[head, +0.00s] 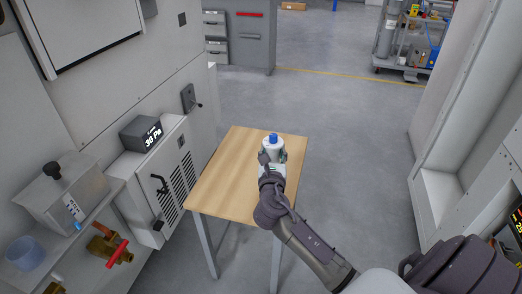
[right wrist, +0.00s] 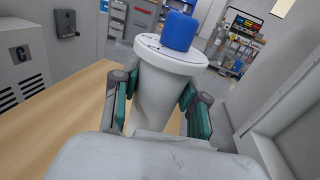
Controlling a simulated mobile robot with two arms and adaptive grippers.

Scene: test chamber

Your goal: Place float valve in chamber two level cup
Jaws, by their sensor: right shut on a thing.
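The white float valve with a blue top (head: 273,143) is upright at the far end of the wooden table (head: 220,190). My right gripper (head: 271,158) is shut around its white body, with one finger on each side. The right wrist view shows the valve's body (right wrist: 160,95) between the green finger pads, below a wide white flange. I cannot tell whether its base touches the table. A translucent bluish cup (head: 25,253) stands on a shelf at the lower left; I cannot tell whether it is the chamber two level cup. My left gripper is not in view.
A grey box with a black knob (head: 68,190) sits near the cup. A brass valve with a red handle (head: 112,246) juts out below. The floor beyond the table is clear.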

